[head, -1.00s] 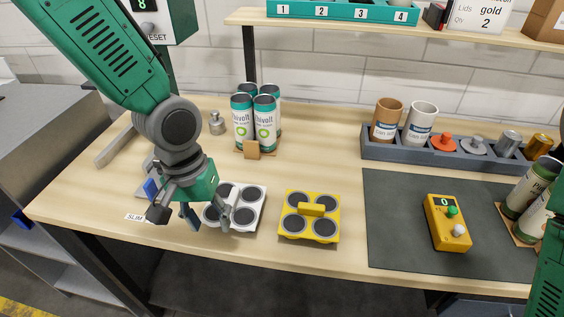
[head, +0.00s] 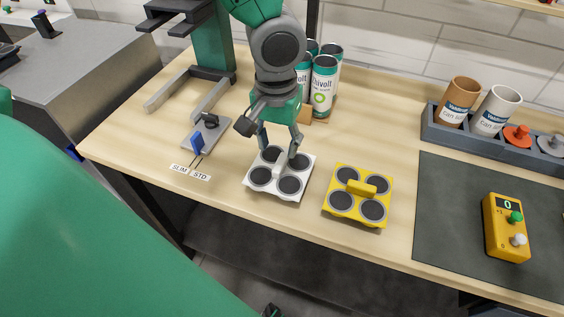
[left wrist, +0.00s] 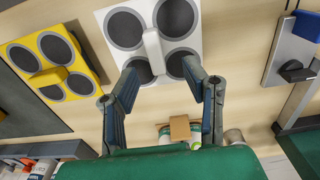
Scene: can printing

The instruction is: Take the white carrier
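The white carrier (head: 301,196) sits on the table in the head view, a square plate with dark round pads and a raised middle handle. It also shows in the left wrist view (left wrist: 152,48). My left gripper (head: 279,146) is over its back edge, fingers pointing down. In the left wrist view the gripper (left wrist: 160,76) is open, its fingertips apart near the handle's end with nothing between them. Whether the fingers touch the carrier cannot be told.
A yellow carrier (head: 347,207) stands just right of the white one. Green-and-white cans (head: 323,88) stand behind my left gripper. A metal plate with a blue lever (head: 197,141) lies to the left. A dark mat (head: 455,215) with a yellow counter box (head: 505,235) lies right.

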